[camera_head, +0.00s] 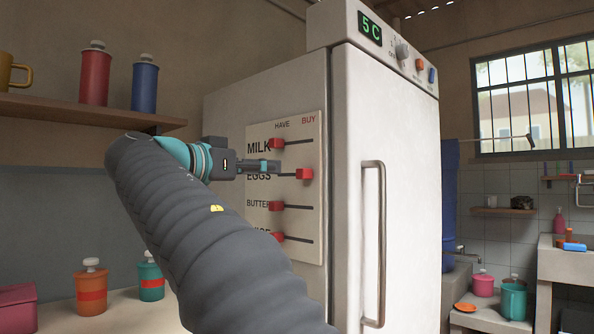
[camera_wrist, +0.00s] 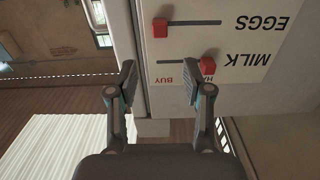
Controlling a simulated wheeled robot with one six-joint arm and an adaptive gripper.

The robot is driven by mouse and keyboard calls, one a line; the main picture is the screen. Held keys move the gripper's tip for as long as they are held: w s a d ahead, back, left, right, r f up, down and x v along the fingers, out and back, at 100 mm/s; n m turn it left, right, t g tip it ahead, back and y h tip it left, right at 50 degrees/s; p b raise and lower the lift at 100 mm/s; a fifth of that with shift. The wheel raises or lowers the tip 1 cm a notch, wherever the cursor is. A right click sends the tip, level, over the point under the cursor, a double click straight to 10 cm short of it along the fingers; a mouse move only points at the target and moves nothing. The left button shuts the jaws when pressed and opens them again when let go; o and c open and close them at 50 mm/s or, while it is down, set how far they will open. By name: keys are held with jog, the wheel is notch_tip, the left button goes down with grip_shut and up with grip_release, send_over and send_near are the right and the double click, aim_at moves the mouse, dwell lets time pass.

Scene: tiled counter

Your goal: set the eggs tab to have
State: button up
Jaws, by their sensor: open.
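The list board (camera_head: 300,140) on the fridge's side has HAVE and BUY columns. The red eggs tab (camera_head: 304,174) sits at the right end of its slot, under BUY. The milk tab (camera_head: 276,144), butter tab (camera_head: 275,205) and lowest tab (camera_head: 277,237) sit at the left, under HAVE. My gripper (camera_head: 268,167) is in front of the board, between the milk and eggs rows, left of the eggs tab. In the wrist view, which is upside down, my gripper (camera_wrist: 159,82) is open and empty. The eggs tab (camera_wrist: 160,28) shows beyond its fingertips, with the milk tab (camera_wrist: 207,65) near the right finger.
The white fridge (camera_head: 395,130) has a vertical door handle (camera_head: 374,245) right of the board. A shelf (camera_head: 80,110) with bottles is at the left, above a counter (camera_head: 130,312) with jars. My arm covers part of the board's lower left.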

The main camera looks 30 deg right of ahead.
aim_at(299, 170)
jog(key=p+x, duration=0.1)
jog(key=x, duration=0.9)
jog(key=shift+w+d, duration=0.1)
jog(key=shift+d, duration=0.25)
grip_shut()
